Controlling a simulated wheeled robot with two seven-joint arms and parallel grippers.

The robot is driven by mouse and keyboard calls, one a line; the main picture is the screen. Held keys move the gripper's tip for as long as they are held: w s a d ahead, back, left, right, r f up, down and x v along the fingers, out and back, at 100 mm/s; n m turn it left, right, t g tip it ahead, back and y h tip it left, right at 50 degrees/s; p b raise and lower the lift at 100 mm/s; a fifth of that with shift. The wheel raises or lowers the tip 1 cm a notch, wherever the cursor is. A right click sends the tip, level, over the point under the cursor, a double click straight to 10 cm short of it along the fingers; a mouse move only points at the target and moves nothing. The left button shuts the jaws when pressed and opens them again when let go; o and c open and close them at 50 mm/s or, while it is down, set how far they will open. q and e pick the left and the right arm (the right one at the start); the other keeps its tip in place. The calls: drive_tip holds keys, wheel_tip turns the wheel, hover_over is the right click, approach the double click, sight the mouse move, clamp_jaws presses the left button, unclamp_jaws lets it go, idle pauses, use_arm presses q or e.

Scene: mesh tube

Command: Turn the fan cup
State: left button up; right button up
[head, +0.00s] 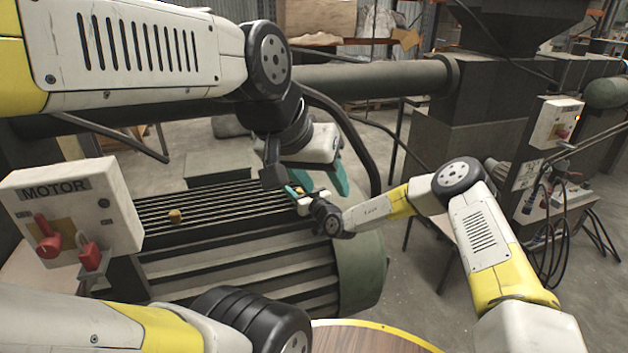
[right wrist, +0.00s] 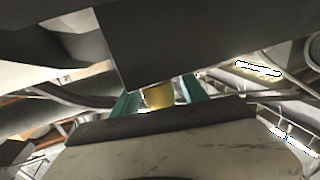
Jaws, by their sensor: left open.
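I cannot single out the fan cup for sure. The large motor (head: 240,265) has a rounded green end cover (head: 362,245) at its right end. A small yellow piece (head: 298,190) is at my right gripper (head: 293,191), above the motor's ribbed top. In the right wrist view this yellow piece (right wrist: 158,96) lies between the teal fingers of my right gripper (right wrist: 160,97), with a gap at its right side. My left gripper (head: 333,175) is open, with teal fingers hanging close behind the right gripper, above the green cover.
A MOTOR switch box (head: 70,212) with red levers stands at the left. A small orange knob (head: 175,215) sits on the motor's top. A thick dark pipe (head: 375,79) runs behind. A round wooden top (head: 365,338) is at the bottom. A control box (head: 557,123) stands right.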

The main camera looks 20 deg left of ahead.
clamp_jaws()
drive_tip(key=shift+m+t+h, duration=0.4)
drive_tip(key=shift+t, duration=0.1)
drive_tip(key=m+t+h, duration=0.1)
drive_tip(key=h, duration=0.1)
drive_tip(key=m+t+h, duration=0.1)
drive_tip(key=m, duration=0.1)
drive_tip(key=d+m+t+h, duration=0.1)
drive_tip(key=t+h, duration=0.1)
drive_tip(key=shift+w+f+m+h, duration=0.15)
drive_tip(key=shift+w+m+h, duration=0.15)
drive_tip(key=shift+w, duration=0.1)
drive_tip(key=shift+w+d+m+t+h, duration=0.1)
drive_tip(key=shift+d+m+t+h, duration=0.2)
drive_tip(key=shift+m+h, duration=0.55)
drive_tip(key=shift+w+d+m+t+h, duration=0.15)
drive_tip(key=shift+m+t+h, duration=0.3)
drive_tip(key=shift+h, duration=0.75)
drive_tip(key=shift+s+d+m+t+h, duration=0.1)
drive_tip(key=shift+d+m+t+h, duration=0.15)
drive_tip(key=shift+m+h, duration=0.65)
drive_tip(key=shift+o, duration=0.4)
unclamp_jaws()
drive_tip(key=shift+a, duration=0.1)
